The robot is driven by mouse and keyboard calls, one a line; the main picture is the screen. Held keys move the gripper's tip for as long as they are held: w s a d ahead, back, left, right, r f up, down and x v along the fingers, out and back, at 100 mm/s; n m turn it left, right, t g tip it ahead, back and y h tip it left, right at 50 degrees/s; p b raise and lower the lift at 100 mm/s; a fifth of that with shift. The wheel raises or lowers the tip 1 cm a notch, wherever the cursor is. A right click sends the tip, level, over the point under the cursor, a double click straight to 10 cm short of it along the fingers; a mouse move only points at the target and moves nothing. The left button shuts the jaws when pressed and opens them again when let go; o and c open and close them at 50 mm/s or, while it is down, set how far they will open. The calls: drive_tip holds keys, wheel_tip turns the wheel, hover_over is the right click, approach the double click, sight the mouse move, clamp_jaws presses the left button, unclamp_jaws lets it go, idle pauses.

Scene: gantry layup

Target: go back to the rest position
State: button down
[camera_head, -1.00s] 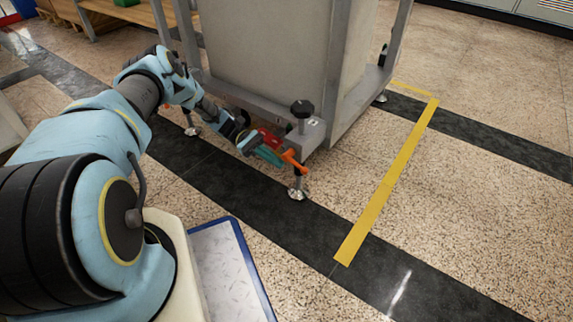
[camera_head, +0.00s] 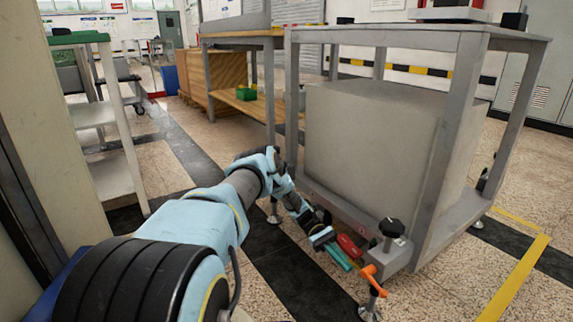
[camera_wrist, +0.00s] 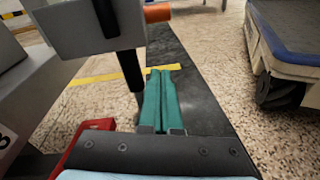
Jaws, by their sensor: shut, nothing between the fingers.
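My gripper (camera_head: 347,265) is at the end of the outstretched blue arm, low beside the bottom corner of the grey metal frame. Its teal fingers are shut together with nothing between them, and they show in the wrist view (camera_wrist: 162,72) pointing away over the floor. An orange lever (camera_head: 374,281) is just beyond the fingertips in the head view; its orange end also shows at the top of the wrist view (camera_wrist: 157,13). A red part (camera_head: 350,246) is right beside the fingers. I cannot tell whether the fingers touch either one.
The grey frame (camera_head: 457,140) holds a large pale box (camera_head: 375,145), with a black knob (camera_head: 391,228) at its lower corner. A wheeled base (camera_wrist: 285,45) stands at right in the wrist view. A shelf rack (camera_head: 125,150) stands at left. Floor between is open.

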drive_tip(key=w+a+r+m+t+y+p, duration=0.1)
drive_tip(key=a+r+t+y+p, duration=0.15)
drive_tip(key=a+r, duration=0.4)
drive_tip(key=a+r+t+y+p, duration=0.1)
drive_tip(key=a+r+t, duration=0.25)
drive_tip(key=r, duration=0.55)
drive_tip(key=w+a+r+m+t+y+p, duration=0.1)
drive_tip(key=a+r+t+p, duration=0.2)
drive_tip(key=r, duration=0.4)
drive_tip(key=s+a+r+m+t+y+p, duration=0.1)
drive_tip(key=s+a+r+t+p, duration=0.1)
drive_tip(key=s+a+r+t, duration=0.45)
drive_tip(key=s+a+r+m+t+y+p, duration=0.1)
drive_tip(key=s+a+r+p, duration=0.15)
drive_tip(key=a+r, duration=0.65)
wheel_tip(320, 180, up, 38)
drive_tip(key=p, duration=3.7)
drive_tip(key=shift+s, duration=0.3)
drive_tip(key=shift+d+f, duration=0.15)
